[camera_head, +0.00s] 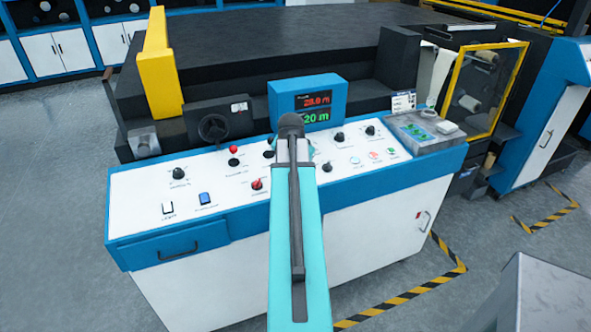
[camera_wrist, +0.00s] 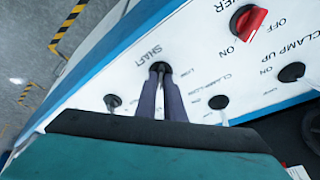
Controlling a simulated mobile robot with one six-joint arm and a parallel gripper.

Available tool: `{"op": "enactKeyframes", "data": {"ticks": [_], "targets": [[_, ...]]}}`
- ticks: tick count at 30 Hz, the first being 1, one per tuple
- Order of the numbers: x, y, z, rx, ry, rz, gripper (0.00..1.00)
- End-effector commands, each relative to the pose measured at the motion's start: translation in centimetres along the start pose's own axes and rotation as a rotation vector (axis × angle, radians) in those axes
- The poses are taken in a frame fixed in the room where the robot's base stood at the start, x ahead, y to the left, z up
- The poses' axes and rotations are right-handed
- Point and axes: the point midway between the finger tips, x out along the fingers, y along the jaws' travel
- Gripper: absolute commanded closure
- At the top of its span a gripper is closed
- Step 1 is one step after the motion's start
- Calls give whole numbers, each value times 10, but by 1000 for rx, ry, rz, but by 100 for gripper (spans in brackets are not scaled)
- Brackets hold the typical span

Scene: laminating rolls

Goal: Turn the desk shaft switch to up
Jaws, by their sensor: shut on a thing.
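The shaft switch (camera_wrist: 158,66) is a small black toggle on the white panel of the control desk (camera_head: 140,205). The label SHAFT is printed beside it in the wrist view. My gripper (camera_wrist: 160,76) has its two dark fingers shut on this toggle. The fingers cover most of it, so which way the lever points cannot be told. In the head view my arm hides the switch and the fingertips.
In the wrist view, other black toggles (camera_wrist: 218,101) and (camera_wrist: 291,72) and a red power knob (camera_wrist: 248,22) sit close by. In the head view, a blue display box (camera_head: 318,100) stands at the desk's back edge. Floor left of the desk is clear.

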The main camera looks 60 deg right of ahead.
Motion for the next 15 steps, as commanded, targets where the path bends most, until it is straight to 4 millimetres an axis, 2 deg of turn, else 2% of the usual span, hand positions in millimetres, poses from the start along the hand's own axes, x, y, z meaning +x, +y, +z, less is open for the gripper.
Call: {"op": "enactKeyframes", "data": {"ticks": [14, 15], "targets": [[1, 3, -2, 19, 3, 11, 100], [1, 3, -2, 19, 3, 10, 86]]}}
